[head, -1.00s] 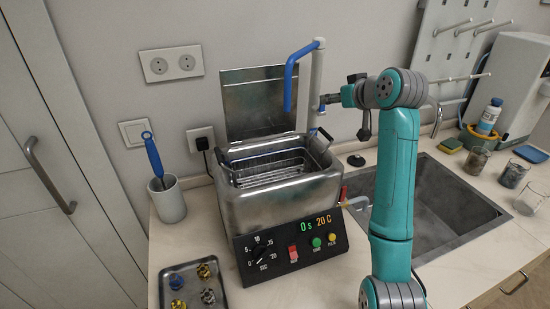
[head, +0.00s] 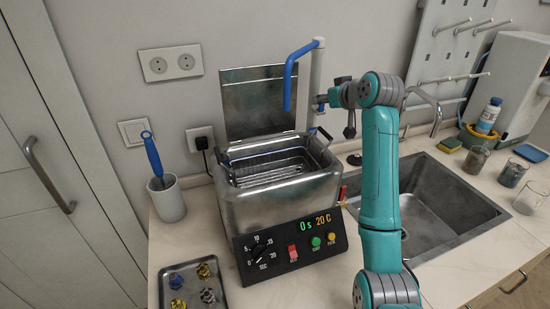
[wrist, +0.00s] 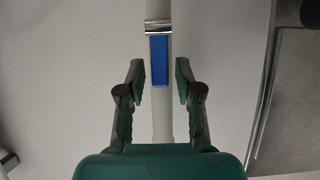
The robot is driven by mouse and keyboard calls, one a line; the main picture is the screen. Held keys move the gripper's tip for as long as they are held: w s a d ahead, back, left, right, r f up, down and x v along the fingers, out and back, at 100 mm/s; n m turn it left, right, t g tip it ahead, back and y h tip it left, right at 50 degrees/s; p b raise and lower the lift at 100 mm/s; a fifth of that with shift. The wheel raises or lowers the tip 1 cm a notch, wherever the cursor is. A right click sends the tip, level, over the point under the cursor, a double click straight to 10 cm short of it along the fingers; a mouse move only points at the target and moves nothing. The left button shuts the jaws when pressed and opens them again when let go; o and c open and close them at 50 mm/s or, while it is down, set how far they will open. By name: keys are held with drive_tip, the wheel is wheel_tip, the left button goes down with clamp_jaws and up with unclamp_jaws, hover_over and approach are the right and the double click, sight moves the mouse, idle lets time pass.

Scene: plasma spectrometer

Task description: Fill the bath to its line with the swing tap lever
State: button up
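The metal bath (head: 280,200) stands open on the counter with a wire basket (head: 270,168) in it. I cannot make out its fill line or any water. The tap's pale column (head: 317,70) rises behind its right rear corner, with the blue spout (head: 288,85) bent down above the bath's rear. The blue lever (wrist: 159,58) hangs from a metal collar on the column in the wrist view. My gripper (wrist: 160,76) is open, one finger on each side of the lever's lower part, with gaps on both sides. In the head view my gripper (head: 326,98) is beside the column.
The bath's raised lid (head: 255,100) stands behind it. The sink (head: 430,205) is to the right, with jars (head: 475,158) beyond. A cup with a blue-handled brush (head: 168,200) and a tray of small parts (head: 190,295) are at the left.

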drive_tip(key=c, duration=0.3)
